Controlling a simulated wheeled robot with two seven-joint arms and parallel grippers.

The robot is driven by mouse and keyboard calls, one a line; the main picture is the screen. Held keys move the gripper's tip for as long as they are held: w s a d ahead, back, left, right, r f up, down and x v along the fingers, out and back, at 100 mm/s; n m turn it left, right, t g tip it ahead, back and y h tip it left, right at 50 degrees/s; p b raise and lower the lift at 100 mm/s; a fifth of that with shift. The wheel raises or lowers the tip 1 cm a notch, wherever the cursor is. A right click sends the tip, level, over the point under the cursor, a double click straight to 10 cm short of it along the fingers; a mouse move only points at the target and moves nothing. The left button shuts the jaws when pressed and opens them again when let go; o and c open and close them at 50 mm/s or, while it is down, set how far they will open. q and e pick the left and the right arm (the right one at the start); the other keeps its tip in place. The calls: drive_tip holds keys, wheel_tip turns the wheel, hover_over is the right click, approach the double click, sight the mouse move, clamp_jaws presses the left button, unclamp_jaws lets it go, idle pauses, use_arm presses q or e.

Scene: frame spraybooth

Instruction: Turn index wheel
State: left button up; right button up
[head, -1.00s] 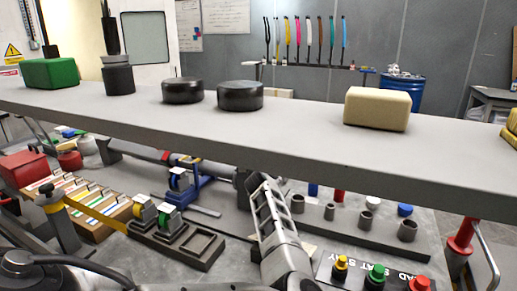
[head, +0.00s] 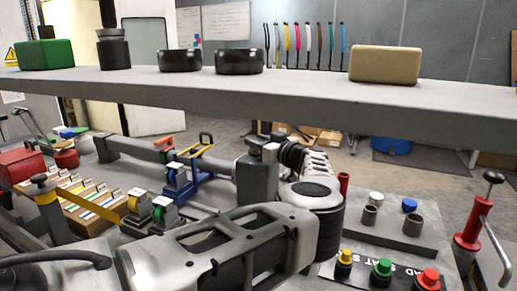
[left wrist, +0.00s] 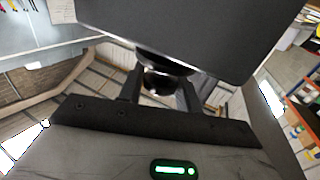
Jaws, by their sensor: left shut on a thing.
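My left gripper (head: 276,151) is beside the upper right of an upright grey block (head: 258,183) on the bench. In the left wrist view its two dark fingers (left wrist: 160,86) are shut on a dark, round, shiny piece, which I take to be the index wheel (left wrist: 157,80). The wheel sits against a large dark block (left wrist: 175,30). In the head view the wheel is small and mostly hidden among dark parts, so its turn angle cannot be told. My right gripper is not in view.
A grey shelf (head: 270,95) crosses above the bench, close over my left wrist. Yellow (head: 345,258), green (head: 381,268) and red (head: 428,279) buttons stand at front right. A red-handled crank (head: 473,222) is at the right. A long grey tube (head: 135,150) runs left of the block.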

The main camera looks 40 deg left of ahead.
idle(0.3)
use_arm(q)
drive_tip(key=o, duration=0.9)
